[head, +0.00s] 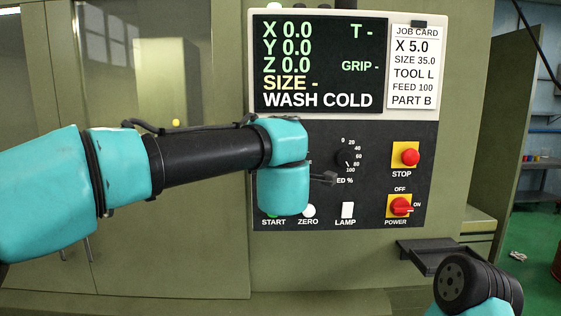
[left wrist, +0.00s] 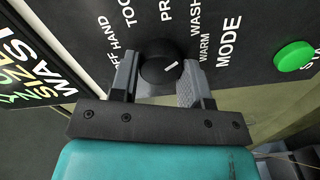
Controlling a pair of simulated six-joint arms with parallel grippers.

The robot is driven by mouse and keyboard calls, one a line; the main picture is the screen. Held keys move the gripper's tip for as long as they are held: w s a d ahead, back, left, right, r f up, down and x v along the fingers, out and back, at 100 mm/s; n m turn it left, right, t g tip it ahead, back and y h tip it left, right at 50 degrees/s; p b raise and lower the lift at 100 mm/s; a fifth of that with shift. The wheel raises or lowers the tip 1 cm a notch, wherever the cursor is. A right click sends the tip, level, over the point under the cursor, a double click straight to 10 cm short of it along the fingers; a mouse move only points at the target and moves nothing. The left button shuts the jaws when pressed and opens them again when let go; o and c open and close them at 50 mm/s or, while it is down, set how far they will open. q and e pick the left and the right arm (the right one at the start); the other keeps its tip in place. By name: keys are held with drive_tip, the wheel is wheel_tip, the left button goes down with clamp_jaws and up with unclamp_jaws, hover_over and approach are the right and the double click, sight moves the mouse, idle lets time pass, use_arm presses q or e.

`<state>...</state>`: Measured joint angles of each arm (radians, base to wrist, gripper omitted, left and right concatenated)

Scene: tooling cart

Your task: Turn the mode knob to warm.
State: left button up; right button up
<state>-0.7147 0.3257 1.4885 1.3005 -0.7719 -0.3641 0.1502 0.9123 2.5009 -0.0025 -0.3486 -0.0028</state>
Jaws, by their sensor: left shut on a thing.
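The mode knob (left wrist: 160,58) is a round black knob on the dark panel in the left wrist view, with a short white pointer line. The pointer is aimed right and slightly up, roughly toward the WARM label (left wrist: 204,47); WASH is printed above it and MODE (left wrist: 229,42) beside it. My left gripper (left wrist: 162,66) is shut on the knob, one finger on each side.
The green start button (left wrist: 294,56) is to the right of the knob in the left wrist view. The head view shows the red stop button (head: 410,157), the red power switch (head: 401,206), the white lamp switch (head: 347,210) and a job card (head: 414,67).

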use_arm(q)
drive_tip(key=m, duration=0.6)
drive_tip(key=shift+m, duration=0.3)
idle(0.4)
drive_tip(key=o, duration=0.9)
drive_tip(key=s, duration=1.7)
drive_tip(key=shift+s+d, duration=0.2)
drive_tip(key=shift+d, duration=0.05)
